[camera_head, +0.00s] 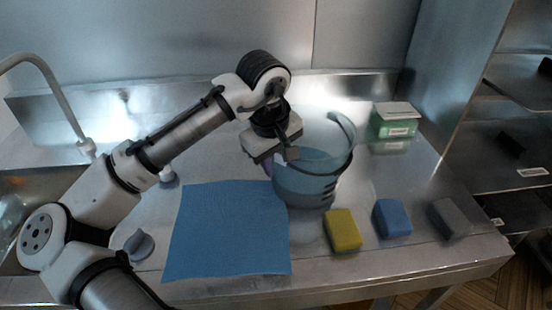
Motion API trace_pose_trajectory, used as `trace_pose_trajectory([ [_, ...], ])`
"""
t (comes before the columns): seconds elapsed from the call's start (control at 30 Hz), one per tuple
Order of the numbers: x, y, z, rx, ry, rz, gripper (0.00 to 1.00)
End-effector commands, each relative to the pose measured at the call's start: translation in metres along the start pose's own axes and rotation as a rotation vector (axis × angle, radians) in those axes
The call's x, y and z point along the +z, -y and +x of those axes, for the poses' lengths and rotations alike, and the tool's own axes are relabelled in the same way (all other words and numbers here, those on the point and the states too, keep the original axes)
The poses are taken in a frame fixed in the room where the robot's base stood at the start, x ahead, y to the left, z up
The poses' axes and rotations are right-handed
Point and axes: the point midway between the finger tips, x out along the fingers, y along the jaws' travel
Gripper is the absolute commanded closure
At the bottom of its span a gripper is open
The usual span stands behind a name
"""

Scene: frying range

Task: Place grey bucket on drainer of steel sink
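The grey bucket (305,188) is upright on the steel surface, just right of the blue cloth; its raised handle (343,130) curves up at the right. My gripper (279,157) points down at the bucket's upper left rim, overlapping it in the picture. I cannot tell whether the fingers touch the rim or how far apart they are. The steel sink's basin (14,192) shows at the far left, partly hidden behind my arm. The flat steel top (385,255) extends right from it; a separate drainer edge cannot be made out.
A blue cloth (228,235) lies flat in the middle. Yellow (343,231), blue (391,218) and dark grey (449,219) sponges lie along the front right. A green box (395,121) stands at the back right. A curved tap (55,88) rises at left. A purple item is mostly hidden beside the bucket.

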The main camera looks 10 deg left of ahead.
Motion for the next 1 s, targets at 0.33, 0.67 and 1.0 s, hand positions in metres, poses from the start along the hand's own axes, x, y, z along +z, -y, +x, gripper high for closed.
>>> trace_pose_trajectory([
  [0.33, -0.002, -0.003, -0.022, 0.004, -0.004, -0.002, 0.71],
  [0.67, -0.002, -0.003, -0.095, 0.005, -0.004, -0.001, 0.71],
  [1.0, -0.002, -0.003, -0.133, 0.003, -0.003, -0.001, 0.71],
])
